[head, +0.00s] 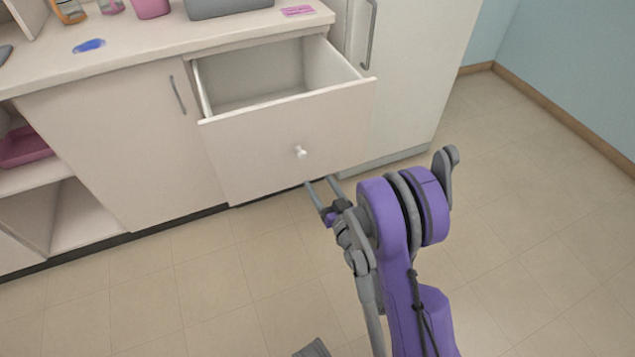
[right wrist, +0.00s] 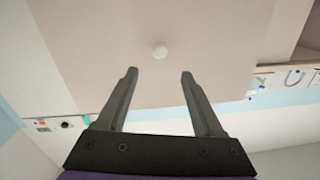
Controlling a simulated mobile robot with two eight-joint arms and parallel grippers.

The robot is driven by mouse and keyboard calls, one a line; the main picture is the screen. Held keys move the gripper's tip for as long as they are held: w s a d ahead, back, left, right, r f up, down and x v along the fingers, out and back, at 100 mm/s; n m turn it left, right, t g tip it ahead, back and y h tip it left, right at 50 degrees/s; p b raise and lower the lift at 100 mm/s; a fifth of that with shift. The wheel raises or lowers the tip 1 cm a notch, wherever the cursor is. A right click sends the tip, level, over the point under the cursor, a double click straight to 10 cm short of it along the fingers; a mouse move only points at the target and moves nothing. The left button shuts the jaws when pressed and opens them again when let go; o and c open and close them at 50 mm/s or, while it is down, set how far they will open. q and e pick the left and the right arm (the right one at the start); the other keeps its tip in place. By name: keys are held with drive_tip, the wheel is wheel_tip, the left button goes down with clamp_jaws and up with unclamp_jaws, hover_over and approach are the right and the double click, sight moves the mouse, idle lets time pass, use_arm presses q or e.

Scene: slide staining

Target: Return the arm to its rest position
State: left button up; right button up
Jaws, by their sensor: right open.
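My right arm (head: 400,240) reaches in from the lower right of the head view, purple and grey. Its gripper (head: 320,188) is in front of the open drawer (head: 285,140), below the drawer's round white knob (head: 300,152). In the right wrist view the two fingers of the right gripper (right wrist: 159,75) are apart with nothing between them. The knob (right wrist: 159,50) shows just beyond the fingertips, apart from them. My left gripper is not in view.
The drawer stands pulled out and looks empty inside. A counter (head: 130,45) above holds a blue item (head: 89,45), a grey box (head: 228,8) and a pink item (head: 297,10). A tall cabinet (head: 410,70) stands to the right. The floor (head: 530,220) at right is clear.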

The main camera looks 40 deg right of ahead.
idle(0.5)
drive_tip(key=s+a+n+g+y, duration=0.2)
drive_tip(key=s+a+g, duration=0.5)
drive_tip(key=s+a, duration=0.3)
drive_tip(key=s+a+n+g+y, duration=0.1)
drive_tip(key=s+a+n+g, duration=0.1)
drive_tip(key=s+a+g, duration=0.75)
use_arm(q)
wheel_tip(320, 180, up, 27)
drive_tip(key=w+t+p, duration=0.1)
drive_tip(key=p, duration=2.2)
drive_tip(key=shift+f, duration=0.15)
use_arm(e)
wheel_tip(320, 180, up, 27)
drive_tip(key=s+d+t, duration=0.2)
drive_tip(key=t, duration=0.2)
drive_tip(key=shift+s+r, duration=0.15)
drive_tip(key=shift+r, duration=0.05)
drive_tip(key=shift+s, duration=0.1)
